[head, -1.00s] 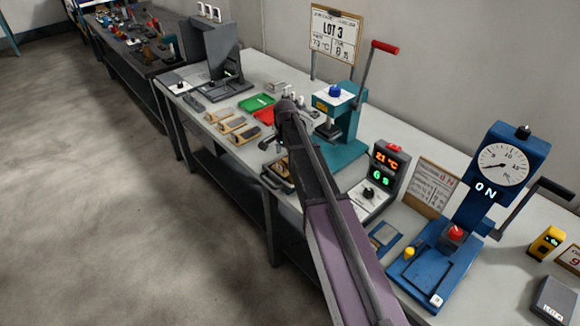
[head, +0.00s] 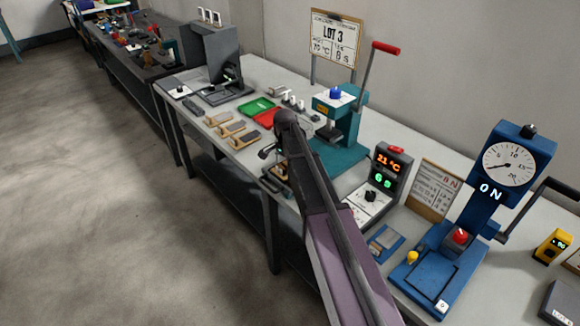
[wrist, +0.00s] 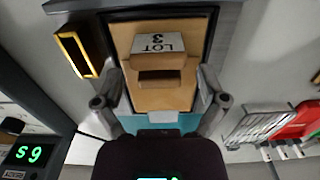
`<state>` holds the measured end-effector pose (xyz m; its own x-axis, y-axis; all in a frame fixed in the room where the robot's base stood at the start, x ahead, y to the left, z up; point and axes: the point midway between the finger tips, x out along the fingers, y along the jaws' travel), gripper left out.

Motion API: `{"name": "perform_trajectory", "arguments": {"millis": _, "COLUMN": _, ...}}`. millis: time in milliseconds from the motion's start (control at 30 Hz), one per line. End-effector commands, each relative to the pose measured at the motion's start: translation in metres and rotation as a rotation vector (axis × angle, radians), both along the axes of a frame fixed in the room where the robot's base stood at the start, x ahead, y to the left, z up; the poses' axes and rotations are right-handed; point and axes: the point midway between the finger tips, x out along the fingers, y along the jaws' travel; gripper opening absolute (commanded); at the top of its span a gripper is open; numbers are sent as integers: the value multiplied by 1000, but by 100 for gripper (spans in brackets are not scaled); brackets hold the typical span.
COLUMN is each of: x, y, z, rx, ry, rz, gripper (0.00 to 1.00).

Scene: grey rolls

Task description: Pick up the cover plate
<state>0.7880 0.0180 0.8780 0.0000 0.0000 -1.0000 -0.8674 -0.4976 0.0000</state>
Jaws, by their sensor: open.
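A tan plate (wrist: 182,98) with a raised block lies in a dark-rimmed tray (wrist: 112,22) in the wrist view. The block carries a white label reading LOT 3 (wrist: 158,43) upside down. I take this tan piece to be the cover plate, though its outline is partly hidden. My gripper (wrist: 159,102) is open, with one finger on each side of the tan piece and nothing clamped. I cannot tell whether the fingers touch it. In the head view my gripper (head: 270,153) is over the tray (head: 274,183) at the bench's front edge, largely behind my arm.
A teal press (head: 345,125) stands behind my gripper. A temperature display (head: 386,165) and a blue gauge press (head: 440,270) stand to the right. Red (head: 263,117) and green (head: 256,105) trays and several tan blocks (head: 231,129) lie to the left.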

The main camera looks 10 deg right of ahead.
Motion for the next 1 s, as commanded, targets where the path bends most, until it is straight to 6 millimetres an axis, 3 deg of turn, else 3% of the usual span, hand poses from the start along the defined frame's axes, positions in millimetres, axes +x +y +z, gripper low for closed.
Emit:
{"name": "perform_trajectory", "arguments": {"millis": 67, "x": 0, "y": 0, "z": 0, "rx": 0, "ry": 0, "rz": 0, "gripper": 86}}
{"name": "perform_trajectory", "arguments": {"millis": 300, "x": 0, "y": 0, "z": 0, "rx": 0, "ry": 0, "rz": 0, "gripper": 14}}
{"name": "perform_trajectory", "arguments": {"millis": 333, "x": 0, "y": 0, "z": 0, "rx": 0, "ry": 0, "rz": 0, "gripper": 10}}
{"name": "perform_trajectory", "arguments": {"millis": 767, "x": 0, "y": 0, "z": 2, "rx": 0, "ry": 0, "rz": 0, "gripper": 10}}
{"name": "perform_trajectory", "arguments": {"millis": 1000, "x": 0, "y": 0, "z": 12, "rx": 0, "ry": 0, "rz": 0, "gripper": 10}}
